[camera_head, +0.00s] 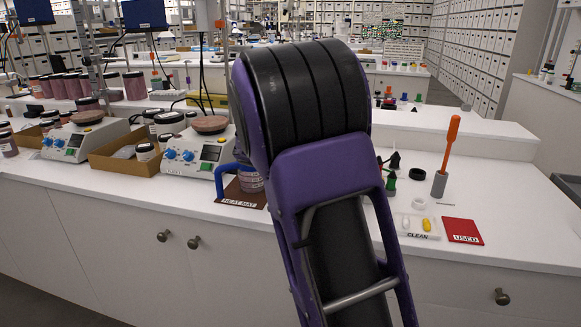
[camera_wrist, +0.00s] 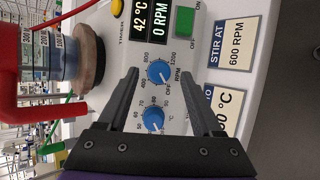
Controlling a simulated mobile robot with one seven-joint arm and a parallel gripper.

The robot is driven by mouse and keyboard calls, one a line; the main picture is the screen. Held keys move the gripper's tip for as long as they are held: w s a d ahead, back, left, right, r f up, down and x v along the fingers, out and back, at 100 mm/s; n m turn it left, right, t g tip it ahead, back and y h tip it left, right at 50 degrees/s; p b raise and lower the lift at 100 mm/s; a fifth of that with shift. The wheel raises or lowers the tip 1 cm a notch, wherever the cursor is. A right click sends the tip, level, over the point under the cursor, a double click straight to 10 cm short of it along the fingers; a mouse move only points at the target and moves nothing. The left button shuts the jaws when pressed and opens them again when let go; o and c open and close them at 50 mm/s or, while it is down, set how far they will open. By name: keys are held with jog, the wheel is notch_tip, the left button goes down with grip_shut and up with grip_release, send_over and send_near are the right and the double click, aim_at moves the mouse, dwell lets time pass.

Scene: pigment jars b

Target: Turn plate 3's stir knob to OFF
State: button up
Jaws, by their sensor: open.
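In the wrist view a white plate panel shows a blue stir knob (camera_wrist: 159,72) with an RPM scale and an OFF mark. Its pointer direction is too small to read surely. A display (camera_wrist: 165,20) reads 42 °C and 0 RPM. My gripper (camera_wrist: 160,74) is open, one finger on each side of the stir knob, without clear contact. A second blue knob (camera_wrist: 153,120), marked in °C, lies between the fingers nearer the palm. No plate number is readable. In the head view my arm hides the gripper; two plates (camera_head: 195,150) (camera_head: 75,140) show at left.
Signs reading STIR AT 600 RPM (camera_wrist: 233,45) and a °C value (camera_wrist: 225,108) stand beside the panel. A jar (camera_wrist: 80,50) and a red part (camera_wrist: 20,105) are at left. A heat mat (camera_head: 238,197) lies on the counter near my arm.

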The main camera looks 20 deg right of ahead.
jog(key=p+v, duration=0.1)
jog(key=v, duration=1.5)
jog(key=shift+p, duration=0.4)
jog(key=shift+d, duration=0.1)
